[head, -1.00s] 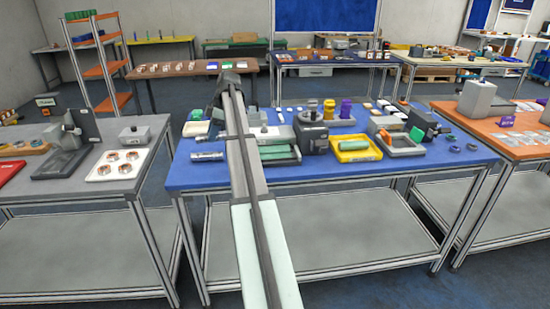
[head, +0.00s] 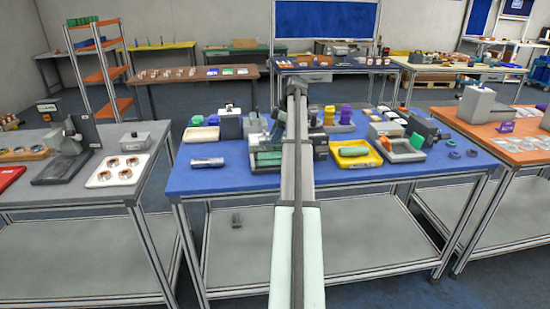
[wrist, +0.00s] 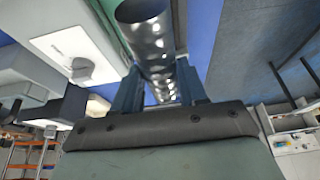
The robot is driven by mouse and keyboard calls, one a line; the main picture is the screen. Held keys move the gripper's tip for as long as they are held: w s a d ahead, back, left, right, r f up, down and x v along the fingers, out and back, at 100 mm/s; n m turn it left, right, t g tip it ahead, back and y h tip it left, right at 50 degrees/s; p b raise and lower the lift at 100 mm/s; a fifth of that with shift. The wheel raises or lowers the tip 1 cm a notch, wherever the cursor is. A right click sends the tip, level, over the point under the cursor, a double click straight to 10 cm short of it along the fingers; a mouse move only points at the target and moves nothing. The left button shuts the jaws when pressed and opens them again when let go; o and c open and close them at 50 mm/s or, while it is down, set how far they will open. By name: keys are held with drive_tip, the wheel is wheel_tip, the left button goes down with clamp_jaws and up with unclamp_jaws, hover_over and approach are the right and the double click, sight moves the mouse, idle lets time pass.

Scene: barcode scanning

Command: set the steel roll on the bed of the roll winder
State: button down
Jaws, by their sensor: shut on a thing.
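The steel roll (wrist: 150,35) is a shiny grey tube, open at its near end in the wrist view. My gripper (wrist: 162,88) is shut on it, with one blue-grey finger on each side. In the head view my arm covers part of the table, and I cannot clearly separate the held roll from the machines there. A dark grey unit with a green surface (head: 265,159), which appears to be the roll winder, stands left of my arm, partly hidden. A green strip (wrist: 108,20) shows beside the roll in the wrist view; I cannot tell whether they touch.
A white box (head: 230,122) stands behind. A yellow tray (head: 357,154) and a grey tray (head: 402,150) are right of my arm. A small dark object (head: 236,219) is on the lower shelf.

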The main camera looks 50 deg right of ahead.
drive_tip(key=shift+f, duration=4.15)
drive_tip(key=shift+f, duration=0.15)
drive_tip(key=c, duration=0.6)
unclamp_jaws()
drive_tip(key=v, duration=1.2)
